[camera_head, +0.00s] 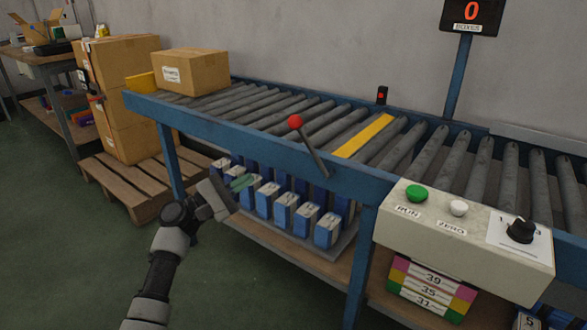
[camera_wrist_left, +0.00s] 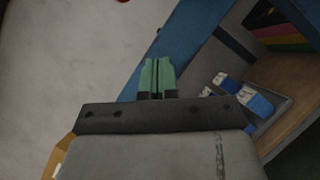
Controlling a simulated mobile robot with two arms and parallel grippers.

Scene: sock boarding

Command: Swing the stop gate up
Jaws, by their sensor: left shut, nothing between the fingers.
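A yellow bar (camera_head: 363,136), which looks like the stop gate, lies flat across the conveyor between the grey rollers. A lever with a red knob (camera_head: 295,121) stands on the conveyor's blue front rail (camera_head: 262,143), leaning to the left. My left gripper (camera_head: 243,182) is in front of the conveyor, below the rail and left of the lever. Its green fingers (camera_wrist_left: 157,77) are shut with nothing between them in the left wrist view. It is apart from the lever. My right gripper is not in view.
A cardboard box (camera_head: 190,72) sits on the rollers at the left end, near a yellow end plate (camera_head: 141,83). A control box (camera_head: 465,240) with green and white buttons and a dial is at right. Stacked boxes stand on a pallet (camera_head: 128,187).

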